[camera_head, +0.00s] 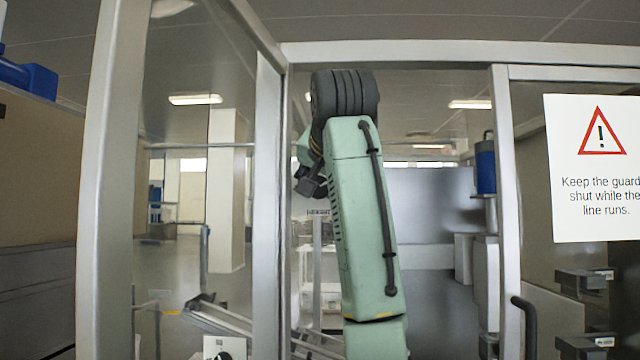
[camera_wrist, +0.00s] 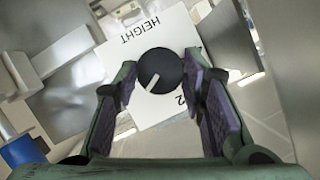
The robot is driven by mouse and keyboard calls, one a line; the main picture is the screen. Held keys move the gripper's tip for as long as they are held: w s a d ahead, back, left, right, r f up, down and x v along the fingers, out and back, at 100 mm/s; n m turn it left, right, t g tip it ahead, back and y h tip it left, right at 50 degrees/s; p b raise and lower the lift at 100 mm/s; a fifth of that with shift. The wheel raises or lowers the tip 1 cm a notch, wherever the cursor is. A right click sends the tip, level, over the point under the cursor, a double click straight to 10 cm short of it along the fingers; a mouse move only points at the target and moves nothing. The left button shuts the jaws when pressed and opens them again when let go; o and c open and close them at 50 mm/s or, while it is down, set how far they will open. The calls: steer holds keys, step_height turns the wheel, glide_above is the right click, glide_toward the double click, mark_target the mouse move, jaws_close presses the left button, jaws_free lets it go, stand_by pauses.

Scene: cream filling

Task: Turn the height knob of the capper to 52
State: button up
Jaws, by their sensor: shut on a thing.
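The height knob (camera_wrist: 158,66) is a round black knob with a white pointer line, on a white plate (camera_wrist: 172,22) marked HEIGHT. In the wrist view the plate appears upside down and the pointer aims down and left. My gripper (camera_wrist: 161,72) is shut on the knob, one finger on each side. A "2" shows beside the right finger; the other scale figures are hidden or cut off, so I cannot read the setting. In the head view my gripper (camera_head: 311,183) is partly behind my arm, near the small HEIGHT label (camera_head: 318,212); the knob is not clear there.
My arm reaches through an opening in a metal-framed guard. A glass panel (camera_head: 180,200) stands at the left and a frame post (camera_head: 506,200) at the right. A warning sign (camera_head: 598,168) hangs on the right panel, beside a dark handle (camera_head: 524,325).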

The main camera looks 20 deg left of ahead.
stand_by(0.3)
steer(key=o, duration=1.2)
steer(key=shift+c, duration=0.2)
